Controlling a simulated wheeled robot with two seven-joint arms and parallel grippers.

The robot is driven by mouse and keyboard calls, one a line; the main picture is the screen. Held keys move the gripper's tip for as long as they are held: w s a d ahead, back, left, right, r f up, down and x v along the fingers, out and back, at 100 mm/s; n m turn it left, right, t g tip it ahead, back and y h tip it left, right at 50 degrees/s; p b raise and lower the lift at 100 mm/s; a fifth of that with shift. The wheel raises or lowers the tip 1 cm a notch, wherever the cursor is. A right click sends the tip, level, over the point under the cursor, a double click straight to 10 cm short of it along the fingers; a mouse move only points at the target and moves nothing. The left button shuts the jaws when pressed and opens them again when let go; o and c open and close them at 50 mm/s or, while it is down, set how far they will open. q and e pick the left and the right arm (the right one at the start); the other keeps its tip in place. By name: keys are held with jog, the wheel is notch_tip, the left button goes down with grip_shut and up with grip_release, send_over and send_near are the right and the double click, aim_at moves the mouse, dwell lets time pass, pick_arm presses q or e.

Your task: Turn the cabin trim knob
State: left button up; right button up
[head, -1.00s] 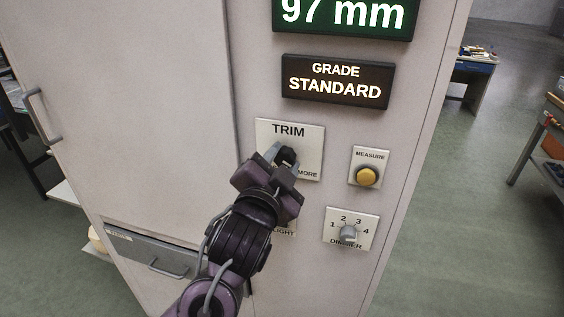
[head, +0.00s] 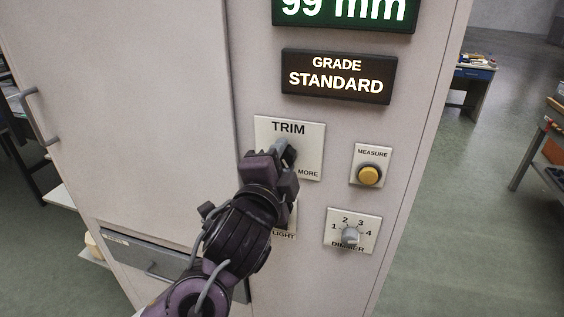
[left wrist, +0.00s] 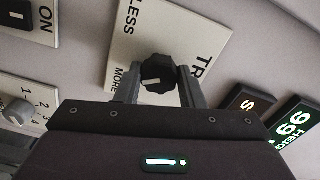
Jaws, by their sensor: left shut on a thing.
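The trim knob is a dark fluted knob with a pale pointer mark. It shows in the left wrist view (left wrist: 158,73), on a pale plate lettered TRIM, LESS and MORE. The trim plate (head: 306,145) is on the cabinet front in the head view, where my gripper mostly hides the knob. My left gripper (head: 284,155) is shut on the knob, with one finger on each side of it, as the left wrist view (left wrist: 158,88) also shows. The green display (head: 345,10) above reads 99 mm. My right gripper is in neither view.
A GRADE STANDARD sign (head: 337,77) is above the trim plate. A LIGHT plate (head: 285,234) is partly hidden by my arm. A drawer (head: 150,262) is at lower left.

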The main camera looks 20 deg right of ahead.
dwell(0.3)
pick_arm(q)
jog(key=o, duration=1)
jog(key=shift+s, duration=0.1)
jog(key=shift+s+a+f+b, duration=0.1)
jog(key=shift+s+a+b, duration=0.15)
jog(key=shift+s+b, duration=0.05)
jog(key=b+v, duration=0.2)
jog(key=v, duration=0.5)
jog(key=shift+b, duration=0.35)
